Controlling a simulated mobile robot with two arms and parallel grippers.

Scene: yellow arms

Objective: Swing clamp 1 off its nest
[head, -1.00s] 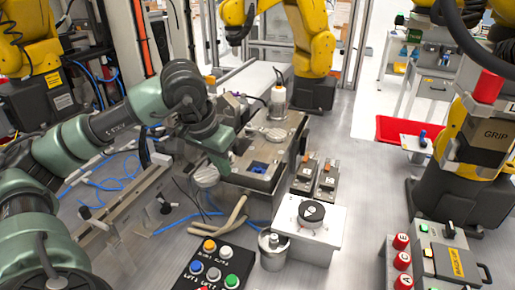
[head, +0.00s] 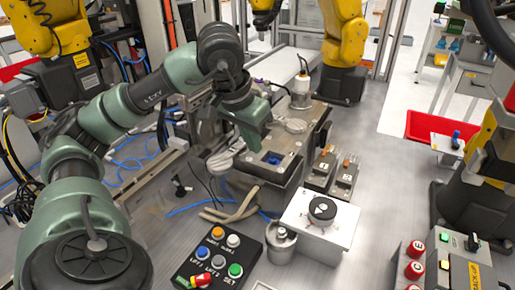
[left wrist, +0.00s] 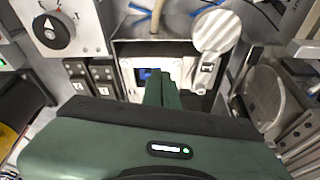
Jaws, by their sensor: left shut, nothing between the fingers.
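The metal fixture (head: 262,172) stands mid-table, with a blue piece (head: 271,158) in its front pocket; the blue also shows in the left wrist view (left wrist: 147,73). One round metal disc (head: 221,163) sits out at the fixture's left side and shows in the left wrist view (left wrist: 216,31). Another disc (head: 294,125) lies on the fixture's rear part. I cannot read which is clamp 1. My left gripper (head: 252,145) is shut and empty, pointing down just behind and left of the blue piece. Its fingers (left wrist: 161,88) partly cover the pocket in the wrist view; contact is unclear. My right gripper is out of view.
Two small labelled blocks (head: 334,172) stand right of the fixture. A white dial box (head: 318,225), a metal canister (head: 281,240) and a button panel (head: 218,262) are in front. A white bottle (head: 301,90) stands behind. Blue hoses lie left.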

